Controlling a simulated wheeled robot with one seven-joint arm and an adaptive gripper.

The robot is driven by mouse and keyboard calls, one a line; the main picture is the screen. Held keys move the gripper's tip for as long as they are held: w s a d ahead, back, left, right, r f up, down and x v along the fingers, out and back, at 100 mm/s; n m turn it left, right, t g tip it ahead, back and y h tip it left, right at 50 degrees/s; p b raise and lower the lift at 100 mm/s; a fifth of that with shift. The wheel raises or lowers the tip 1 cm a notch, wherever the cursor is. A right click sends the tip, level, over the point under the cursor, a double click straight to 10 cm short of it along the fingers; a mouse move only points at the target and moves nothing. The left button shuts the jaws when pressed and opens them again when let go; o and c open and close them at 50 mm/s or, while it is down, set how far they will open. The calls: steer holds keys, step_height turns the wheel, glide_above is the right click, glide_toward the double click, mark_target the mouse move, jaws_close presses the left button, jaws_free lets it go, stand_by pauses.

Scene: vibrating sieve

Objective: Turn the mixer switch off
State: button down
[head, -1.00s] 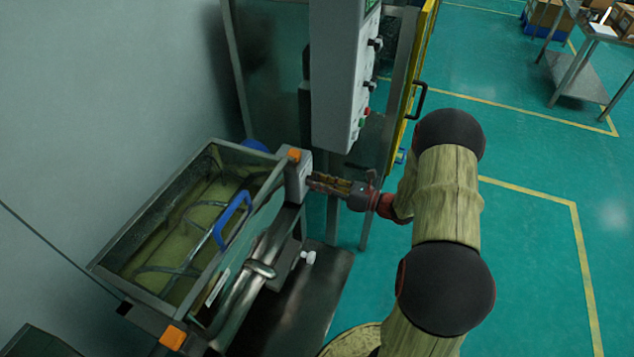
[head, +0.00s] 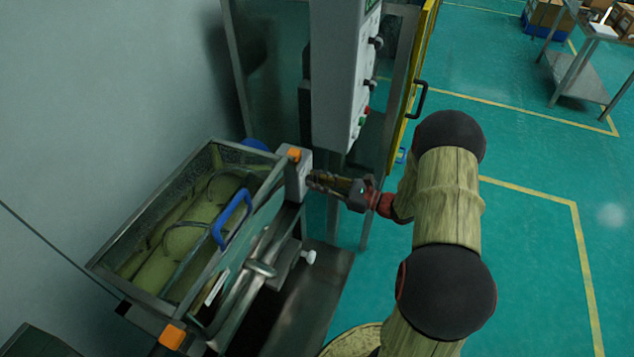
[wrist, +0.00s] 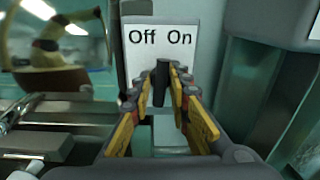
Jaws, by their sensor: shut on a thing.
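The mixer switch is a black knob (wrist: 161,84) below the words "Off" and "On" on a white plate (wrist: 150,48) in the wrist view. It stands nearly upright there, below the gap between the two words. My gripper (wrist: 162,76) has its yellow-sided fingers shut on the knob, one on each side. In the head view, my gripper (head: 313,180) reaches in from the right to the grey switch box (head: 297,175) at the mixer's corner. The knob itself is hidden there. The mixer (head: 112,282) is an open-topped tank with curved bars and greenish contents.
A tall grey control panel (head: 335,80) with knobs and buttons stands just behind my gripper. A yellow-framed door (head: 410,85) with a black handle is beside it. A blue handle (head: 232,220) rises over the tank. The green floor (head: 540,240) at right is clear.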

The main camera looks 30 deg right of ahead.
steer(key=n+b, duration=0.1)
steer(key=n, duration=0.2)
steer(key=shift+f+n, duration=0.1)
steer(key=shift+n, duration=0.2)
steer(key=shift+n+b, duration=0.7)
steer(key=shift+n, duration=1.1)
steer(key=c, duration=1.7)
jaws_free()
steer(key=shift+o, duration=0.2)
steer(key=v, duration=1.2)
